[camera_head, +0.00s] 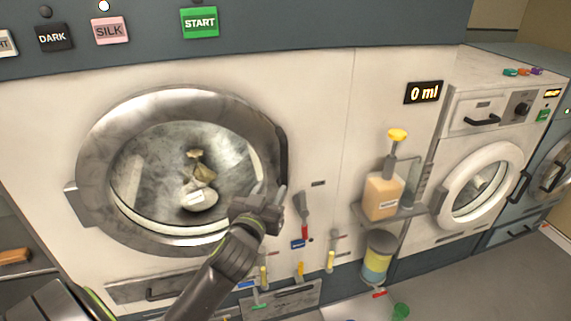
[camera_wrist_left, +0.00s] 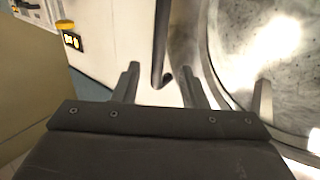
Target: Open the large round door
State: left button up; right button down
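The large round door (camera_head: 105,205) is shut on the big washer at the left of the head view. It has a broad metal ring, a glass middle, a hinge block at its left and a dark upright handle (camera_head: 283,150) at its right edge. My left gripper (camera_head: 270,190) is just below the handle's lower end, its fingers apart. In the left wrist view the gripper (camera_wrist_left: 158,82) is open, and the handle (camera_wrist_left: 161,45) hangs down between and beyond the fingertips. I cannot tell whether they touch. My right gripper is not in view.
Several small coloured levers (camera_head: 300,270) and a drawer lie low on the panel. A soap pump bottle (camera_head: 383,192) stands on a shelf (camera_head: 400,212) to the right. A smaller white washer (camera_head: 482,185) stands farther right. Buttons, including a green START (camera_head: 199,22), are above.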

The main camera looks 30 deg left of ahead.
aim_at(283, 169)
pick_arm(q)
jog(key=p+x, duration=0.1)
jog(key=x, duration=1)
jog(key=shift+p, duration=0.4)
grip_shut()
